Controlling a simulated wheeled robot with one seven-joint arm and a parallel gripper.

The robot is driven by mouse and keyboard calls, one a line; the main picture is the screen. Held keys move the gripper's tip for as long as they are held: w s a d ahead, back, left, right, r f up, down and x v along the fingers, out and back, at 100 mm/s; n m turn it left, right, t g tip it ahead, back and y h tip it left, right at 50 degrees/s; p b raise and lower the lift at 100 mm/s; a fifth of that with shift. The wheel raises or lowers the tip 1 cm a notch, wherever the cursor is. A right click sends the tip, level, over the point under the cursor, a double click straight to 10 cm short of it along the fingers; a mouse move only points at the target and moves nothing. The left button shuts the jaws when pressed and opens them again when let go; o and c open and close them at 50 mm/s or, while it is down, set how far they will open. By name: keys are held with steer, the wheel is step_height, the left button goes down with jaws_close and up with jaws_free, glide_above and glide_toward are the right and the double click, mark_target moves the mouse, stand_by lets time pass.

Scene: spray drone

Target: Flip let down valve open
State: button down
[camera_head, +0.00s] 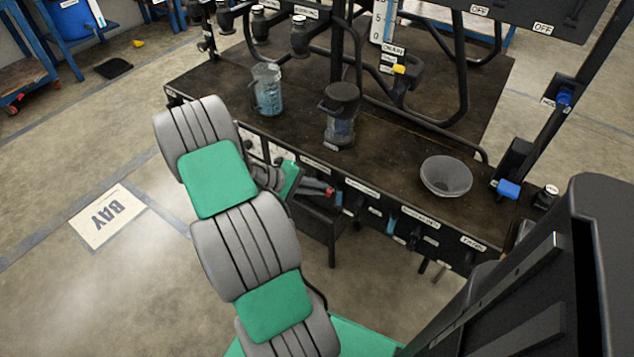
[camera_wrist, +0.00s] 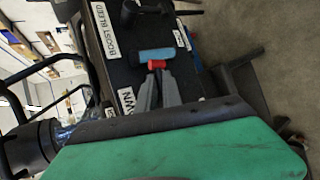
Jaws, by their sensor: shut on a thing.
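A red valve handle (camera_wrist: 157,65) sits on the dark panel front in the wrist view, beside a white label (camera_wrist: 126,101) whose readable end is "WN". My gripper (camera_wrist: 157,76) is shut on this red handle, with its grey fingers closed together at it. In the head view my gripper (camera_head: 311,187) reaches the front face of the bench, with the red handle (camera_head: 329,191) at its tips. The valve body behind the handle is hidden.
A blue handle (camera_wrist: 157,54) lies just beyond the red one, near a "BOOST BLEED" label (camera_wrist: 103,33). Open floor (camera_head: 130,150) lies left.

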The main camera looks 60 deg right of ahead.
steer(key=shift+s+a+r+n+g+p, duration=0.1)
steer(key=shift+s+a+n+g+p, duration=0.1)
steer(key=shift+n+g+p, duration=0.45)
steer(key=shift+g, duration=0.25)
steer(key=c, duration=1.5)
jaws_free()
steer(key=shift+d+r, duration=0.1)
steer(key=v, duration=0.8)
steer(key=shift+p, duration=0.4)
